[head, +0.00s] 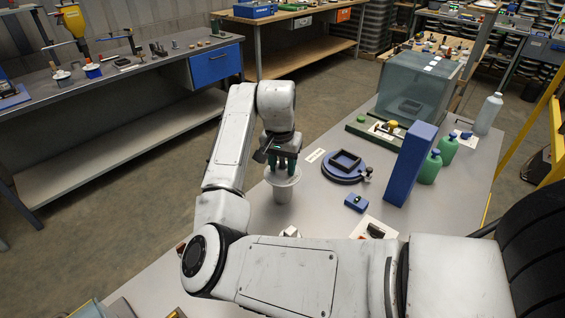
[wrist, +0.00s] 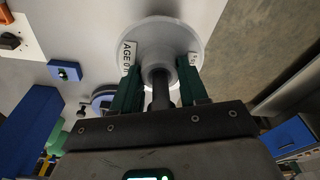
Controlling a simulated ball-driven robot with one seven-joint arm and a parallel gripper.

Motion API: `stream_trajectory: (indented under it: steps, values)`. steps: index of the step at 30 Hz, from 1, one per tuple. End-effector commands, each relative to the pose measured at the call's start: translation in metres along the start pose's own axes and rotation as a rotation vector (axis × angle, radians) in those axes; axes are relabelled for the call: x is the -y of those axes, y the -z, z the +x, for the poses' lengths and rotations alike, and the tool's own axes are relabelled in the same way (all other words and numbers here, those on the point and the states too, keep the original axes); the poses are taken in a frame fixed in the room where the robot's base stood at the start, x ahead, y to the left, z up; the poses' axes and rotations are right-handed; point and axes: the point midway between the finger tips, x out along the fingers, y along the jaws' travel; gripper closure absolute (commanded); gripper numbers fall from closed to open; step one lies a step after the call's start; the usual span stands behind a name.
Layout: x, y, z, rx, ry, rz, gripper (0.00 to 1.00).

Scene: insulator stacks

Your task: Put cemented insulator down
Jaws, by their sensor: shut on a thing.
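The cemented insulator (head: 283,187) is a pale grey, round-flanged piece at the left side of the grey table, below my gripper (head: 284,160). In the wrist view the insulator (wrist: 158,38) shows from above as a wide disc with a raised hub, a dark pin and white labels, one reading "AGE 07" or similar. My gripper (wrist: 158,90) has green fingers on both sides of the hub and is shut on the insulator. The insulator looks upright. I cannot tell whether its base touches the table.
On the table (head: 330,222) stand a round blue fixture (head: 345,177), a small blue box (head: 356,203), a tall blue block (head: 410,163), green bottles (head: 430,167) and a clear-walled case (head: 415,85). The table's left edge is close.

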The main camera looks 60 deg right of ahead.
Motion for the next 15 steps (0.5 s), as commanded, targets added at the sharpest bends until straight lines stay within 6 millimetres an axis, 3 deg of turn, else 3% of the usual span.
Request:
stream_trajectory:
  steps: [1, 2, 9, 15]
  values:
    - [0.0002, 0.0004, -0.0001, -0.003, 0.000, 0.000, 1.00]
    - [-0.0001, -0.0002, 0.0011, 0.000, 0.000, 0.000, 0.54]
    - [-0.0001, -0.0002, 0.0010, 0.000, 0.000, 0.000, 0.31]
    - [0.0000, -0.0001, 0.0008, 0.000, 0.000, 0.000, 0.31]
